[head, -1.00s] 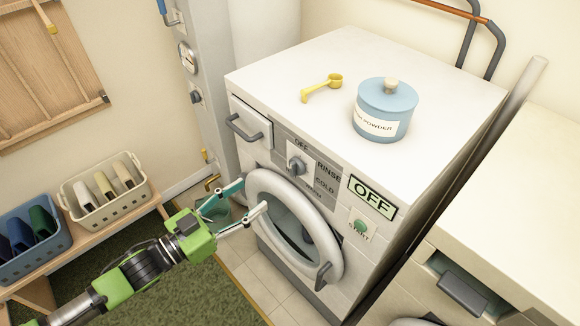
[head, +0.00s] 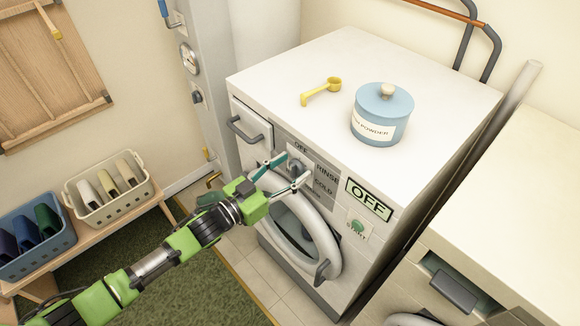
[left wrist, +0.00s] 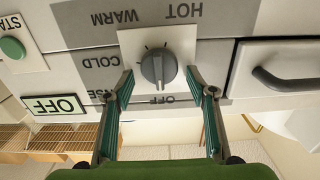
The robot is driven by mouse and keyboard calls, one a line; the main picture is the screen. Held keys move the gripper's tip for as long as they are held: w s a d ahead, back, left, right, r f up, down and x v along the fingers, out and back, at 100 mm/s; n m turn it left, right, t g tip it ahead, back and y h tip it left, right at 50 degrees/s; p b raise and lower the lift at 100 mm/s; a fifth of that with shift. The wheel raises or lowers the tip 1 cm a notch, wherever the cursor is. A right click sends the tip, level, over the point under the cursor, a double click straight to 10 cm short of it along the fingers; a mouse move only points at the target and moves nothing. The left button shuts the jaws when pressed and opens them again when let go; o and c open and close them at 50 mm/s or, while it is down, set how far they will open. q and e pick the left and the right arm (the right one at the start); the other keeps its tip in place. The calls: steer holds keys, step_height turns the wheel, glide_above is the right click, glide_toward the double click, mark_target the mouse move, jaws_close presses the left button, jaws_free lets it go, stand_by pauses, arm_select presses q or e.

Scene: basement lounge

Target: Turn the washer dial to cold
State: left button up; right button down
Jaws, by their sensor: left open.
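The grey washer dial (head: 296,165) sits on a pale plate on the washer (head: 290,60) front, with OFF, RINSE and COLD printed around it. In the left wrist view, which is upside down, the dial (left wrist: 158,68) shows between the fingers, and WARM and HOT also show. The dial's ridge stands in line with the OFF label. My left gripper (head: 296,167) is open, its fingertips on either side of the dial; it also shows in the left wrist view (left wrist: 160,78). I cannot tell whether they touch it. My right gripper is not in view.
The display (head: 369,200) reads OFF, with a green start button (head: 357,226) below it. The drawer handle (head: 243,128) sticks out left of the dial. The round door (head: 325,240) is below my gripper.

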arm_select(q)
steer(key=c, duration=1.1)
steer(key=shift+o, duration=0.2)
steer(key=shift+d+m, duration=0.1)
steer(key=shift+m, duration=0.3)
steer(key=m, duration=0.1)
steer(key=m+b, duration=0.1)
steer(key=shift+s+d+f+m, duration=0.1)
steer(key=shift+s+m, duration=0.05)
steer(key=shift+m, duration=0.25)
steer(key=m, duration=0.3)
steer(key=shift+s+d+f+m+b, duration=0.1)
steer(key=shift+s+d+m+b, duration=0.05)
steer(key=shift+m+b, duration=0.2)
steer(key=m, duration=0.2)
steer(key=m+b, duration=0.1)
steer(key=m, duration=0.1)
steer(key=m+b, duration=0.1)
steer(key=m, duration=0.1)
steer(key=shift+s+d+f, duration=0.1)
steer(key=shift+f, duration=0.2)
steer(key=m, duration=0.2)
steer(key=m+b, duration=0.1)
steer(key=m, duration=0.1)
steer(key=m+b, duration=0.1)
steer(key=m, duration=0.1)
steer(key=shift+f+m, duration=0.25)
steer(key=shift+f, duration=0.05)
